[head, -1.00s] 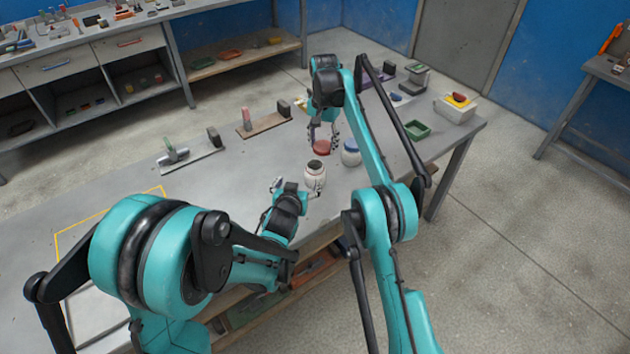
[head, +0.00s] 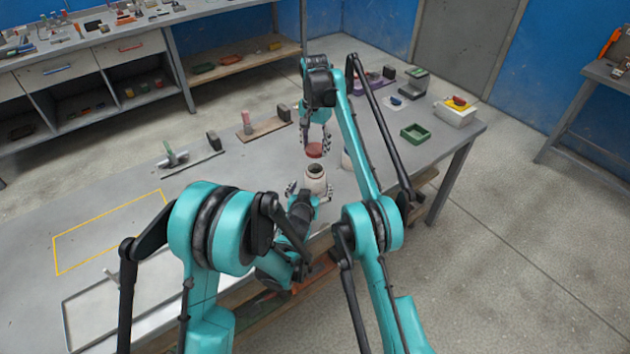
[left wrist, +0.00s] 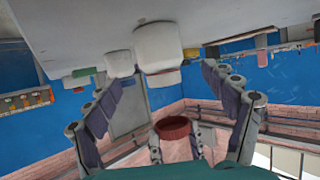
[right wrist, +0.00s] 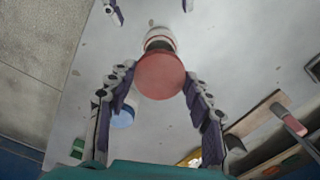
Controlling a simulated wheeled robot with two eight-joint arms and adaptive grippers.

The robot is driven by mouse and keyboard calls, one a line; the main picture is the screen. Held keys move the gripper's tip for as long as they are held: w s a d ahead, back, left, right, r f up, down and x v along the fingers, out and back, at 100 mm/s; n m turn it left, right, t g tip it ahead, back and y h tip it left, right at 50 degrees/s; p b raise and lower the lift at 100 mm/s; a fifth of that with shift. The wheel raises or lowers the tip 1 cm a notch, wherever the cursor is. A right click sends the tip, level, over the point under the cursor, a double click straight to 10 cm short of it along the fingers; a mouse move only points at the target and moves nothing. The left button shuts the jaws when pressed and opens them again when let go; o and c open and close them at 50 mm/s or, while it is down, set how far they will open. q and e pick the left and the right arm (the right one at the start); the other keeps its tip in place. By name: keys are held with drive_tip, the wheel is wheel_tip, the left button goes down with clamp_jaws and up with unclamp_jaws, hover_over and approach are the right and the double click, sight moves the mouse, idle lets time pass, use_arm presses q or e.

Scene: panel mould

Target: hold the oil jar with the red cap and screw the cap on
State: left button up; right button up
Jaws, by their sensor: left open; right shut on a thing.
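The oil jar (head: 316,184) is a white, round jar with a dark open mouth, standing upright on the grey bench. It also shows in the left wrist view (left wrist: 160,48) and, partly hidden behind the cap, in the right wrist view (right wrist: 158,38). My left gripper (head: 309,190) is open and low at the jar; in its wrist view the jar is just ahead of and between the fingertips. My right gripper (head: 314,142) is shut on the red cap (head: 314,150), holding it above the jar and apart from it. The cap fills the middle of the right wrist view (right wrist: 160,77).
A second jar with a blue lid (right wrist: 122,117) stands close to the oil jar, mostly hidden behind my right arm in the head view. A green tray (head: 415,132) and a white box (head: 455,113) are to the right.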

sight(315, 177)
use_arm(q)
drive_tip(key=x, duration=0.8)
drive_tip(key=shift+w, duration=0.2)
drive_tip(key=c, duration=1.8)
use_arm(e)
drive_tip(key=shift+f, duration=2.5)
drive_tip(key=shift+f, duration=0.1)
drive_tip(key=shift+f, duration=0.75)
drive_tip(key=shift+f, duration=0.6)
